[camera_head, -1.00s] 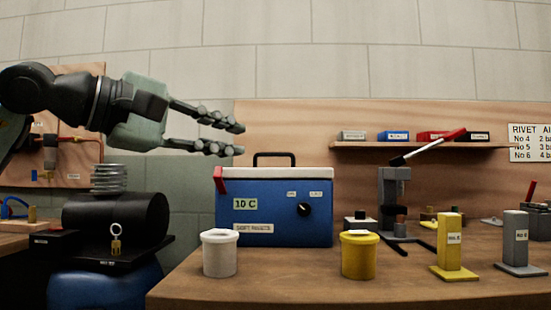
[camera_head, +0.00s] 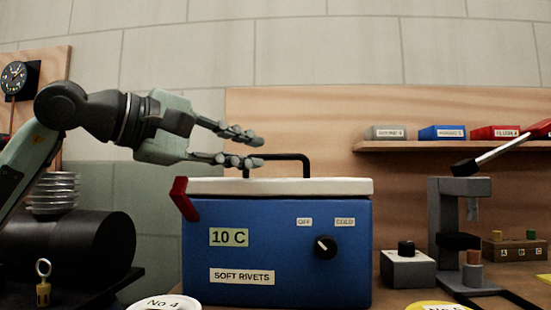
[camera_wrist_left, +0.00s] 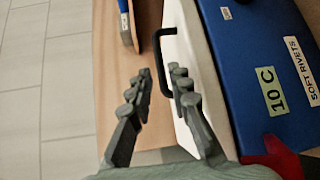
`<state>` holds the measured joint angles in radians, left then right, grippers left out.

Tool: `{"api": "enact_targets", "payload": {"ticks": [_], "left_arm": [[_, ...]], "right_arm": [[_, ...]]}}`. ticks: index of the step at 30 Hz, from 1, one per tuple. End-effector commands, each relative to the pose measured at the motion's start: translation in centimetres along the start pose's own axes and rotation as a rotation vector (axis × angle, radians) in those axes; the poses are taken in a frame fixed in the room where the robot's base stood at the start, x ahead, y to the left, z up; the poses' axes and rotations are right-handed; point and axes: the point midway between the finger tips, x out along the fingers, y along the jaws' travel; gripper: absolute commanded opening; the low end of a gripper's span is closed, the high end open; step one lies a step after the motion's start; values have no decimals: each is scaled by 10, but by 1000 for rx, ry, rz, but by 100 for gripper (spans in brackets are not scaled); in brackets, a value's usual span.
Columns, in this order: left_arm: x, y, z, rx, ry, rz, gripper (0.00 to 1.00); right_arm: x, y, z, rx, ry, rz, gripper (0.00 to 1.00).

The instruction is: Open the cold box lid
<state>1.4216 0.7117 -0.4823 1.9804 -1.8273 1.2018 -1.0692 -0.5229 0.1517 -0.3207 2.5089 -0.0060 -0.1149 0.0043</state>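The cold box (camera_head: 290,240) is blue, labelled "10 C" and "SOFT RIVETS". Its white lid (camera_head: 320,187) lies flat and closed on top. The lid's black handle (camera_head: 290,156) is a raised loop, also seen in the left wrist view (camera_wrist_left: 159,66). A red latch (camera_head: 183,198) sits at the lid's left end. My left gripper (camera_head: 260,152) is open, its fingers pointing right at the left part of the handle. In the left wrist view the handle shows just ahead, close to the right finger; contact cannot be told. My right gripper is not in view.
A "No 4" tub (camera_head: 165,303) and a yellow tub (camera_head: 435,306) stand in front of the box. A grey lever press (camera_head: 455,230) stands right, beside a small grey block (camera_head: 407,268). A shelf (camera_head: 450,147) with small boxes hangs behind.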

Motion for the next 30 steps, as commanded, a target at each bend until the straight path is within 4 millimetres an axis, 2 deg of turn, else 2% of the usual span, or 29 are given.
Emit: {"api": "enact_targets", "payload": {"ticks": [6,12,21,22,26,30], "left_arm": [[37,0,2,-1,-4,-3,19],[57,0,1,-1,-2,-1,19],[61,-1,1,0,-1,-1,19],[61,-1,1,0,-1,-1,18],[60,-1,1,0,-1,-1,1],[60,-1,1,0,-1,-1,0]], "right_arm": [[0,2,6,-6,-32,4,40],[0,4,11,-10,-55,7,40],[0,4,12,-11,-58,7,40],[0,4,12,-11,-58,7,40],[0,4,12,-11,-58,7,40],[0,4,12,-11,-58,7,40]]}}
